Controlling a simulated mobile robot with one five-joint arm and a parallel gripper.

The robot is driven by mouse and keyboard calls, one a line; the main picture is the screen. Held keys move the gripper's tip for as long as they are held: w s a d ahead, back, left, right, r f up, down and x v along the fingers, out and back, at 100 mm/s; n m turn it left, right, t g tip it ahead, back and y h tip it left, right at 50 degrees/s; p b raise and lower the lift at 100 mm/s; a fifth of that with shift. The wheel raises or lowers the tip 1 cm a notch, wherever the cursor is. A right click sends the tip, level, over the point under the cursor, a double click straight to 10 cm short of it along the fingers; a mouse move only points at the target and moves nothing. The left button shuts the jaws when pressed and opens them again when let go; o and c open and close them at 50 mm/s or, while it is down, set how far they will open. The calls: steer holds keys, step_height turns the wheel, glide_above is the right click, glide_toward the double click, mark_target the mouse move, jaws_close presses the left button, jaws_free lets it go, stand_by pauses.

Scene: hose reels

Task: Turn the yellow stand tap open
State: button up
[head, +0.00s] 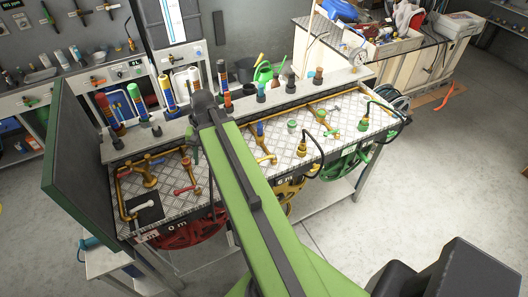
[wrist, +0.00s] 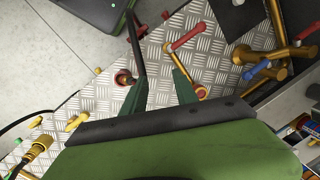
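The yellow tap handle (head: 265,157) stands on the checkered metal bench top in the head view, just right of my arm. A yellow handle also shows at the lower left of the wrist view (wrist: 75,122), beside a brass hose connector. My gripper (wrist: 157,75) shows in the wrist view with its two green fingers apart and nothing clearly held between them. It is over the bench top near red fittings, to the right of the yellow handle and apart from it.
A red lever (wrist: 188,35) and a red-topped fitting (wrist: 123,77) are close to my fingers. A brass connector with a black hose (head: 302,148) stands right of the yellow tap. A green upright panel (head: 62,150) bounds the bench's left end. Colored bottles stand along the back ledge.

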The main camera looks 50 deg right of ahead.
steer(key=s+d+r+m+t+y+p, duration=0.1)
steer(key=s+d+r+m, duration=0.15)
steer(key=d, duration=0.45)
steer(key=s+d+r+m+p, duration=0.1)
steer(key=s+d+m, duration=0.25)
steer(key=d, duration=0.35)
steer(key=m+t+p, duration=0.2)
steer(key=m, duration=0.5)
glide_toward(264, 158)
steer(key=b+x, duration=0.7)
steer(key=b, duration=0.8)
steer(key=shift+w+a+f, duration=0.15)
steer(key=shift+a, duration=0.05)
steer(key=shift+w+a+f+b, duration=0.2)
steer(key=shift+f+b, duration=0.15)
steer(key=shift+b, duration=0.15)
steer(key=shift+r, duration=0.1)
jaws_close()
